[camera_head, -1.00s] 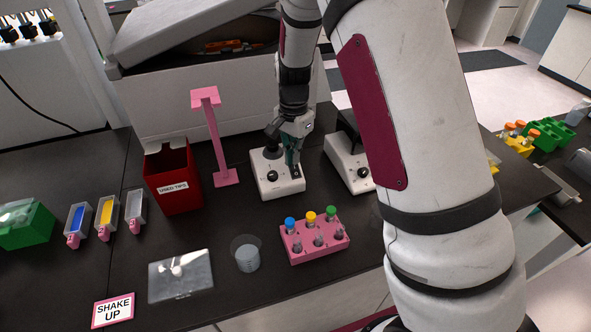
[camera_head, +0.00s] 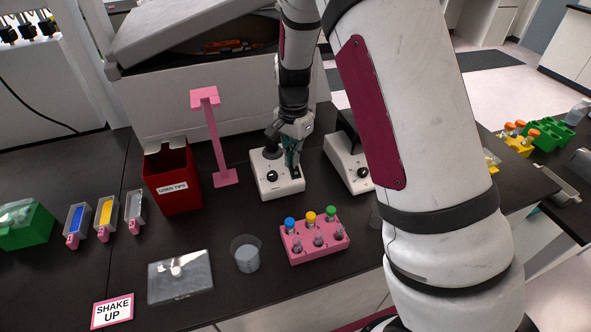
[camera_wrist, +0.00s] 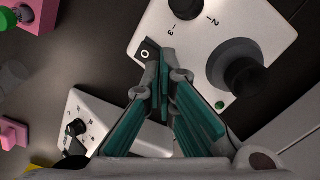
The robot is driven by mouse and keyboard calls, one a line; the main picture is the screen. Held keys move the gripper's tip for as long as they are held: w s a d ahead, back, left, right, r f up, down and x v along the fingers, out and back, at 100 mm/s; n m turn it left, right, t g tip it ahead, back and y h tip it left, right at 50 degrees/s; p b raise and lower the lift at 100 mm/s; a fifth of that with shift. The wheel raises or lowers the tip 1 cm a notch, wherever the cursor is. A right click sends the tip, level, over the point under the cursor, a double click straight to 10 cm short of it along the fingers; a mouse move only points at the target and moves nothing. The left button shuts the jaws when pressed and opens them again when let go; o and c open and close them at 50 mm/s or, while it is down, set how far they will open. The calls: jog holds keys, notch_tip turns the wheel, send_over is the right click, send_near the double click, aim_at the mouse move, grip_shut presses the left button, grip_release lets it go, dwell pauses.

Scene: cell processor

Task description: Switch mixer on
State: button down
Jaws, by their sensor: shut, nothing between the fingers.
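The mixer (camera_head: 283,189) is a small white box with a black round top piece and a black dial, standing on the dark bench. In the wrist view, the mixer (camera_wrist: 252,22) shows dial numbers, a small green dot (camera_wrist: 220,105) and a dark rocker switch (camera_wrist: 147,50) marked "O". My gripper (camera_head: 292,168) is over the mixer's right side. In the wrist view, the teal fingertips of my gripper (camera_wrist: 163,58) are together, with nothing held, right beside the switch. I cannot tell whether they touch it. The fingers partly cover the switch.
A second white device (camera_head: 343,163) stands close to the right, partly behind my arm. A pink stand (camera_head: 214,145) and a red used-tips bin (camera_head: 174,187) are to the left. A pink tube rack (camera_head: 318,247) and a beaker (camera_head: 246,255) stand in front.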

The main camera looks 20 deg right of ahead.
notch_tip(320, 180, up, 6)
jog(key=p, duration=0.1)
jog(key=shift+r+p, duration=0.25)
jog(key=shift+p, duration=0.05)
dwell(0.4)
dwell(0.3)
jog(key=s+r+n+t, duration=0.1)
jog(key=s+r+n, duration=0.2)
jog(key=s+r, duration=0.55)
jog(key=s+r+n+t, duration=0.2)
jog(key=s+r+n, duration=0.2)
jog(key=s, duration=0.6)
jog(key=s+r+n+t, duration=0.2)
jog(key=s+r+n, duration=0.3)
jog(key=s+r, duration=0.3)
jog(key=s, duration=0.3)
jog(key=shift+t, duration=0.3)
